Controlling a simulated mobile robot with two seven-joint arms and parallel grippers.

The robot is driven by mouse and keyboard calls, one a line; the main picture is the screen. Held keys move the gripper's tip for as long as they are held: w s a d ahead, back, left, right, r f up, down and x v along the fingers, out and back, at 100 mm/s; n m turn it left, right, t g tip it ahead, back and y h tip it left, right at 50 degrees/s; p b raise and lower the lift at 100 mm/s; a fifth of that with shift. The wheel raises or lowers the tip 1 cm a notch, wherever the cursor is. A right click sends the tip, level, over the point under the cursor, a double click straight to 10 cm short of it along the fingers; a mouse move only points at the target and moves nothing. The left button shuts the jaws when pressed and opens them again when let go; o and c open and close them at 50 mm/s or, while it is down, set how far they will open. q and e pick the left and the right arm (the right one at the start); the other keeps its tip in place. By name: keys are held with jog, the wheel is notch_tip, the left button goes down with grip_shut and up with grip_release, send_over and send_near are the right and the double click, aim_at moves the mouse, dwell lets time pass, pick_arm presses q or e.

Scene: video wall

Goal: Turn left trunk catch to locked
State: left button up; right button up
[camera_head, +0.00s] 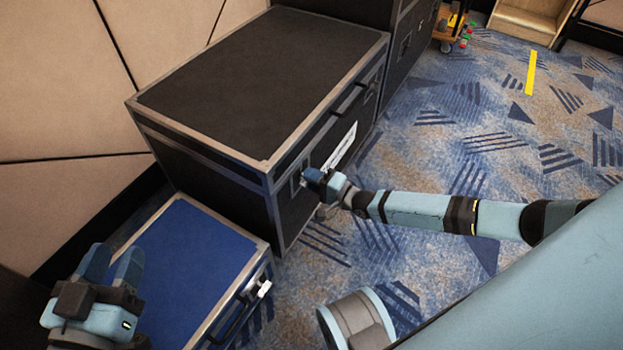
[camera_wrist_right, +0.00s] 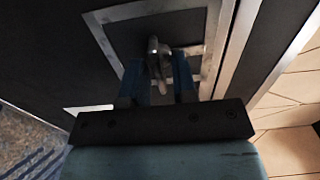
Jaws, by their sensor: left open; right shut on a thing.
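A large black trunk (camera_head: 255,75) with metal edges stands in the middle of the head view. My right gripper (camera_head: 308,176) is at the left end of the trunk's front face. In the right wrist view, my right gripper (camera_wrist_right: 160,85) is shut on the left trunk catch (camera_wrist_right: 155,52), a small metal piece in a recessed plate (camera_wrist_right: 208,75). The fingers partly hide the catch, and I cannot tell its exact angle. My left gripper (camera_head: 112,262) is open and empty at the lower left, near the blue-topped case and away from the black trunk.
A blue-topped case (camera_head: 190,262) stands at the trunk's left end. A white label (camera_head: 342,146) and a handle (camera_head: 350,97) are on the trunk's front. More dark cases (camera_head: 405,40) stand behind. The patterned carpet (camera_head: 480,140) at the right is mostly clear, with a yellow strip (camera_head: 531,73).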

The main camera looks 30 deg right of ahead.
pick_arm(q)
jog(key=shift+w+r, duration=0.1)
jog(key=shift+r, duration=0.05)
dwell(0.4)
pick_arm(e)
jog(key=o, duration=0.6)
pick_arm(q)
jog(key=shift+s+d+r+n+p, duration=0.3)
jog(key=shift+s+n+p, duration=0.25)
jog(key=shift+p, duration=0.55)
jog(key=shift+s+d+r+n+p, duration=0.25)
jog(key=shift+n+p, duration=0.4)
jog(key=shift+p, duration=0.45)
pick_arm(e)
jog(key=shift+m, duration=0.3)
jog(key=shift+v, duration=6.95)
pick_arm(q)
jog(key=shift+s+a+r, duration=0.1)
pick_arm(e)
jog(key=shift+d, duration=0.1)
